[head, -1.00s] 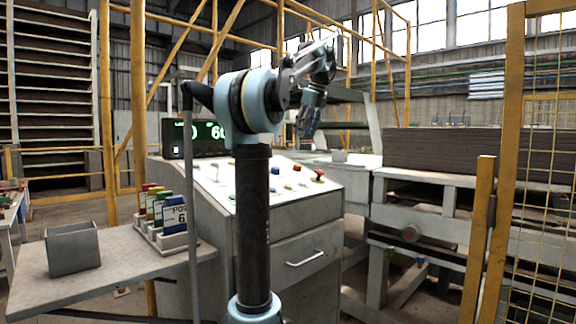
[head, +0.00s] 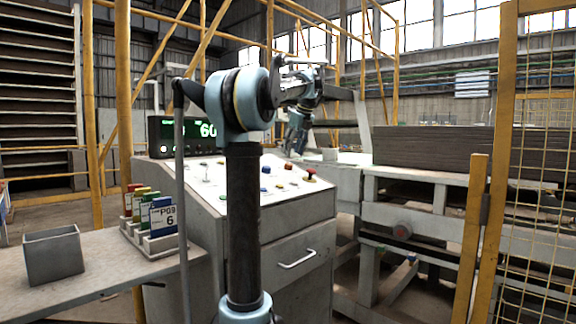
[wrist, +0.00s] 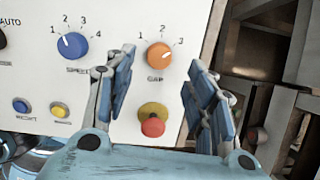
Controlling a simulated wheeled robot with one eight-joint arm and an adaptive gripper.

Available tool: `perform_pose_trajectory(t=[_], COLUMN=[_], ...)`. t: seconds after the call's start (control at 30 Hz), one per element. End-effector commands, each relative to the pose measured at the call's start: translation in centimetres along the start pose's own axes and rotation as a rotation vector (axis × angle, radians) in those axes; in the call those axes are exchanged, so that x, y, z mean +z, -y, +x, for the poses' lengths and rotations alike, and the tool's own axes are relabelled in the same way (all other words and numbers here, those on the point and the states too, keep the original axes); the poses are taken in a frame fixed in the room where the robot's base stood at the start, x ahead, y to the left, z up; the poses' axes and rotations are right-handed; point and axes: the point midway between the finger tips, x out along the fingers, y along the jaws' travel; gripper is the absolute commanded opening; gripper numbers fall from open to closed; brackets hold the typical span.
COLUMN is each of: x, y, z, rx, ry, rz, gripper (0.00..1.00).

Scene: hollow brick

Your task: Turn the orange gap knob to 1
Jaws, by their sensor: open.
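In the wrist view the orange gap knob (wrist: 158,55) sits on the white panel above the label GAP, with 1, 2 and 3 around its top. A small pale mark shows on its upper right, seemingly nearest the 2, but I cannot tell its exact setting. My gripper (wrist: 160,66) is open, its blue fingers to the left and right of the knob in the picture, with nothing between them touching it.
A red button with a yellow collar (wrist: 152,122) lies just below the knob. A blue speed knob (wrist: 73,45) is to the left. In the head view a display (head: 180,135) stands behind the console, and a grey bin (head: 53,257) and cards (head: 163,218) stand at left.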

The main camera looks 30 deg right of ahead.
Motion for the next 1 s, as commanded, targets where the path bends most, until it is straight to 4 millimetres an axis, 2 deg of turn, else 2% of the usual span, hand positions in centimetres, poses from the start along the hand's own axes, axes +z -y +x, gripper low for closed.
perform_pose_trajectory(t=[0.1,0.33,0.5,0.8,0.87,1.0], x=[0.0,0.0,0.0,-0.1,-0.1,-0.1], y=[0.0,0.0,0.0,0.0,0.1,0.1], z=[2.1,5.1,6.1,6.2,6.2,6.2], rx=[0.000,0.001,0.000,0.000,0.000,0.000], ry=[0.000,0.000,0.000,0.000,0.000,0.000], rz=[-0.002,-0.001,-0.001,0.000,0.000,0.001], gripper=[0.50,0.50,0.50,0.50,0.39,0.07])
